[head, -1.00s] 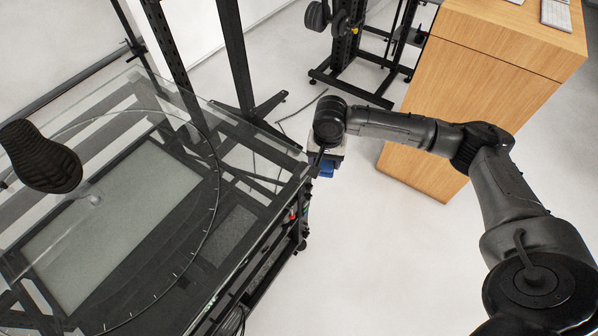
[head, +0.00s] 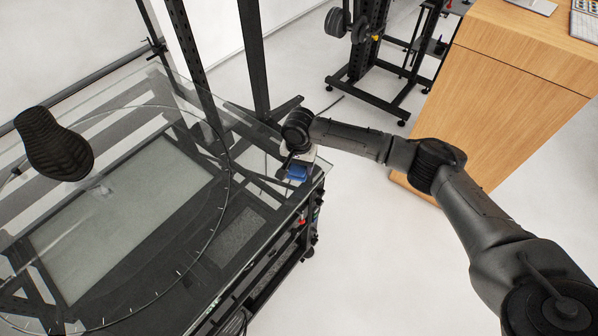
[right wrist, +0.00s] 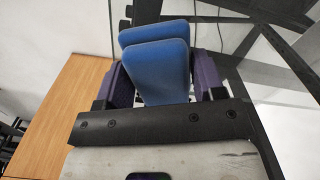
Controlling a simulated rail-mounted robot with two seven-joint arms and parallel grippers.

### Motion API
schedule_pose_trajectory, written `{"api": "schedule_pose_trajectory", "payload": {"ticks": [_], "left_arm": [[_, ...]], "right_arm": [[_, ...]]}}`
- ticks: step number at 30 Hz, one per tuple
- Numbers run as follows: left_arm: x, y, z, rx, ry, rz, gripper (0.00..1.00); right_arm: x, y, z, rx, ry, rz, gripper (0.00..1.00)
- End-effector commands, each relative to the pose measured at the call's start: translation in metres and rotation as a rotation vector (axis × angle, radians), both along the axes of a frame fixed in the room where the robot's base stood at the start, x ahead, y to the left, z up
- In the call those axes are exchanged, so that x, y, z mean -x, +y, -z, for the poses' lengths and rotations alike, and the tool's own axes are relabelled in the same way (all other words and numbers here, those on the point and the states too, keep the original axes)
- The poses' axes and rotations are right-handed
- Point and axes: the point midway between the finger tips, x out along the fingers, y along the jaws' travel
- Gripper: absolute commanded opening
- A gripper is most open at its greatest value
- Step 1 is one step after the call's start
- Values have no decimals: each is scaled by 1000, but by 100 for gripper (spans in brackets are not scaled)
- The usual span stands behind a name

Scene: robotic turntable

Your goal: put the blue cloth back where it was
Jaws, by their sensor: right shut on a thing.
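The blue cloth (right wrist: 160,65) shows in the right wrist view as a folded blue piece between the two purple fingers of my right gripper (right wrist: 160,82), which is shut on it. In the head view the blue cloth (head: 298,173) shows just below my right wrist, at the right corner of the glass-topped turntable (head: 262,165). My right gripper (head: 299,168) is mostly hidden there by the wrist. I cannot tell whether the cloth touches the glass. My left gripper is not in view.
A dark shoe sole (head: 54,144) shows over the glass at the left. Black upright posts (head: 254,60) stand behind the table. A wooden cabinet (head: 490,95) stands at the right, with a black rack (head: 375,65) at the back. The glass near the cloth looks clear.

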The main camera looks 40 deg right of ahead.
Motion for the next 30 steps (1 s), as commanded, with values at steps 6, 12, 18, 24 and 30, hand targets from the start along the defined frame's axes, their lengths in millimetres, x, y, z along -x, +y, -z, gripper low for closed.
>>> {"api": "schedule_pose_trajectory", "payload": {"ticks": [6,12,18,24,30], "left_arm": [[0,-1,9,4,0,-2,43],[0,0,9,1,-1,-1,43],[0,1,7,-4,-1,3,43],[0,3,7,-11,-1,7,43],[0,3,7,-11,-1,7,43]], "right_arm": [[1,0,30,1,3,-1,41],[1,0,34,1,1,-1,41],[1,0,35,0,1,-1,41],[1,0,36,0,1,-1,76],[1,0,36,0,1,-1,88]]}}
